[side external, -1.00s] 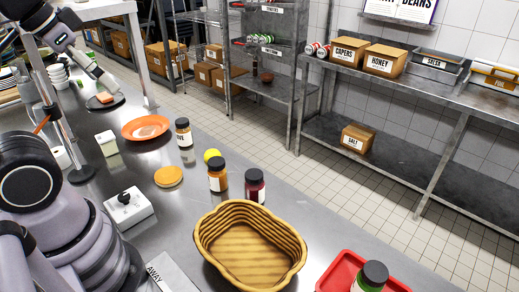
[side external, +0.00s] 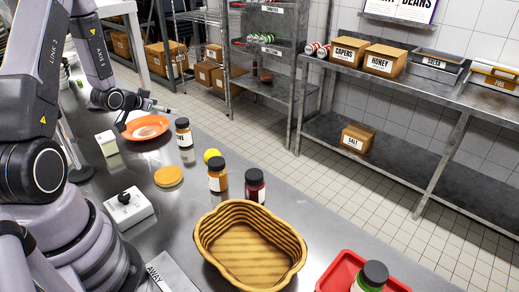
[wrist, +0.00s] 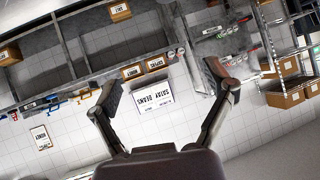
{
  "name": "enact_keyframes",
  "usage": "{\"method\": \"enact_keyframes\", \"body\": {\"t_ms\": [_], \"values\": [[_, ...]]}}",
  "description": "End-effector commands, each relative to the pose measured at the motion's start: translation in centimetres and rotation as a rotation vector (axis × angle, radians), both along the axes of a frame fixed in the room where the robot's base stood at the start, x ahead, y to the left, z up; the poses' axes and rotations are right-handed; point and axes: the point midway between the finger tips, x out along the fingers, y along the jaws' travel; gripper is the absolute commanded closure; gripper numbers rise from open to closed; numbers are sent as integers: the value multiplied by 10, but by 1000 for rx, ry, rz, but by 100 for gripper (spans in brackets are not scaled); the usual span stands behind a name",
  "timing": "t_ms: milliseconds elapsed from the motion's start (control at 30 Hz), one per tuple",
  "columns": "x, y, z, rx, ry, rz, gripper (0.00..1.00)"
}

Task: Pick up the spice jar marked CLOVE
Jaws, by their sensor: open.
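Several dark-capped spice jars stand on the steel counter in the side view. The one by the orange plate (side external: 184,134) has a white label whose visible end reads like "VE"; the full word is not readable. An orange-brown jar (side external: 217,176) and a dark red jar (side external: 254,187) stand nearer, their labels unreadable. A jar with green contents (side external: 372,277) is at the bottom right. My gripper (side external: 146,113) is open and empty, above the orange plate and left of the "VE" jar. In the wrist view my gripper (wrist: 163,86) has its fingers apart, facing wall and shelves; no jar shows between them.
A wicker basket (side external: 250,248) stands at the counter's front, beside a red tray (side external: 335,275). An orange plate (side external: 147,127), yellow ball (side external: 212,155), round tan lid (side external: 169,177) and white switch box (side external: 128,207) lie around the jars. Shelving stands across the aisle.

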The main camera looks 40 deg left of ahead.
Motion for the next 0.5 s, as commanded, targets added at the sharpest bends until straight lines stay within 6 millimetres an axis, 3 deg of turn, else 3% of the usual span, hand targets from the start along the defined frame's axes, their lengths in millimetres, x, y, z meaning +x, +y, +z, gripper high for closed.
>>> {"method": "enact_keyframes", "body": {"t_ms": [33,100,300,500], "values": [[-9,8,-21,-26,-32,18,17],[-17,14,-37,-47,-87,34,17],[-29,21,-57,-76,-182,64,17],[-4,29,-69,-75,-194,62,17]]}}
